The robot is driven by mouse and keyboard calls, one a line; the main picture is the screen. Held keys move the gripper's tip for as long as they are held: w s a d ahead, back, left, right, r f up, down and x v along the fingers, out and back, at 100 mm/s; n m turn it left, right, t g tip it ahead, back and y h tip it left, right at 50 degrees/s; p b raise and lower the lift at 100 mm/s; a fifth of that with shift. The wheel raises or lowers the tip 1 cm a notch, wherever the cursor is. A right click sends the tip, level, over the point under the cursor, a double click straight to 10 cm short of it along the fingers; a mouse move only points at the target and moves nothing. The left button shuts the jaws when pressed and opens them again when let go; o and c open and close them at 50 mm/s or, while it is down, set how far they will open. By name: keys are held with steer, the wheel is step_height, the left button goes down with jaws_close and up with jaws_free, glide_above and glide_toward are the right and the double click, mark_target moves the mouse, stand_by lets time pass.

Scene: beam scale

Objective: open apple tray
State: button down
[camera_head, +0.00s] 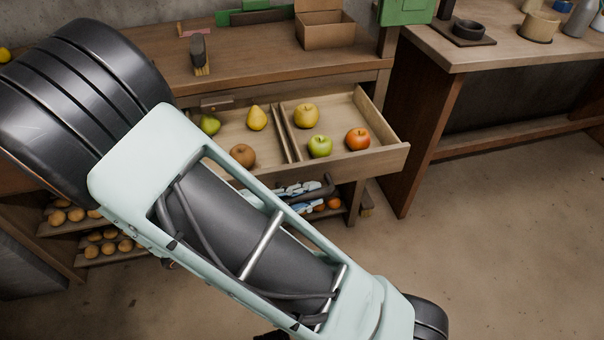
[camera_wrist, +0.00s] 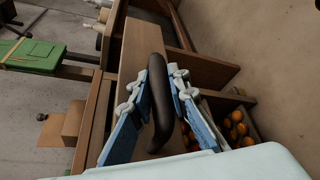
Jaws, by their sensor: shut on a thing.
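A wooden drawer (camera_head: 375,163) stands pulled out from under the workbench. A divider splits it into two compartments. The right compartment holds a yellow apple (camera_head: 306,115), a green apple (camera_head: 320,146) and a red-orange apple (camera_head: 358,139). The left one holds a green pear (camera_head: 210,124), a yellow pear (camera_head: 257,118) and a brown round fruit (camera_head: 243,155). My gripper (camera_wrist: 157,88) is shut on the dark curved handle (camera_wrist: 158,70) on the drawer front, one blue finger on each side. In the head view my arm covers part of the drawer's left side and front.
The workbench (camera_head: 240,75) carries a brush (camera_head: 200,55) and a cardboard box (camera_head: 325,28). A second table (camera_head: 475,50) stands to the right. Low shelves at left hold several round brown items (camera_head: 75,215); oranges (camera_head: 327,205) lie below the drawer. Floor at right is clear.

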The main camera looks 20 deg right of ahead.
steer(key=shift+s, duration=1.7)
steer(key=c, duration=1.8)
jaws_free()
steer(key=v, duration=1.2)
